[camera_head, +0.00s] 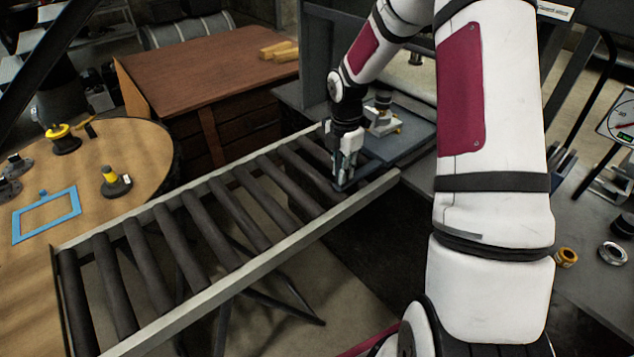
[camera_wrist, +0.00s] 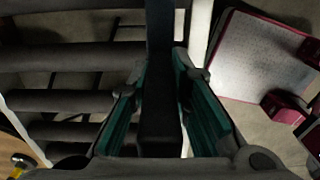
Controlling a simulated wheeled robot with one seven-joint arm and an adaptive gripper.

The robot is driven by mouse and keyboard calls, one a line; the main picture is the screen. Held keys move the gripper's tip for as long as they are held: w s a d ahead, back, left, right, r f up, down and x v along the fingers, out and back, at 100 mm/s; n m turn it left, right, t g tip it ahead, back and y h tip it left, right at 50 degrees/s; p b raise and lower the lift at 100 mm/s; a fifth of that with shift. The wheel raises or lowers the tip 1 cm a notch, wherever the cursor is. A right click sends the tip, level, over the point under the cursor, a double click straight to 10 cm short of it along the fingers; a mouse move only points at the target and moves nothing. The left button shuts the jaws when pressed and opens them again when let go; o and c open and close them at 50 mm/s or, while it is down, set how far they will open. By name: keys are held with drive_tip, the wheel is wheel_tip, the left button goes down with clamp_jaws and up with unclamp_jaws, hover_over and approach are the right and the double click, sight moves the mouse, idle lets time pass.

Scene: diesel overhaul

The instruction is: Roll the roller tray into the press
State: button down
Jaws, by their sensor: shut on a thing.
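The roller tray (camera_head: 415,132) is a flat blue-grey plate at the far right end of the roller conveyor (camera_head: 200,290). A metal part with a yellowish base (camera_head: 384,122) stands on it. My gripper (camera_head: 343,178) points down at the tray's near left end. In the wrist view, the green-padded fingers (camera_wrist: 160,115) are shut on a dark bar (camera_wrist: 160,35), which appears to be the tray's handle. The press is partly hidden behind my arm, so how far the tray reaches into it cannot be told.
A round wooden table (camera_head: 140,152) with a blue frame (camera_head: 45,215) and small parts is at left. A brown wooden desk (camera_head: 205,65) stands behind the conveyor. A dark bench (camera_head: 590,235) with rings is at right. The rollers left of my gripper are clear.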

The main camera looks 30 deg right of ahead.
drive_tip(key=b, duration=0.1)
hover_over(372, 165)
drive_tip(key=shift+d, duration=0.1)
idle(0.4)
drive_tip(key=c, duration=1.5)
unclamp_jaws()
wheel_tip(372, 165, up, 12)
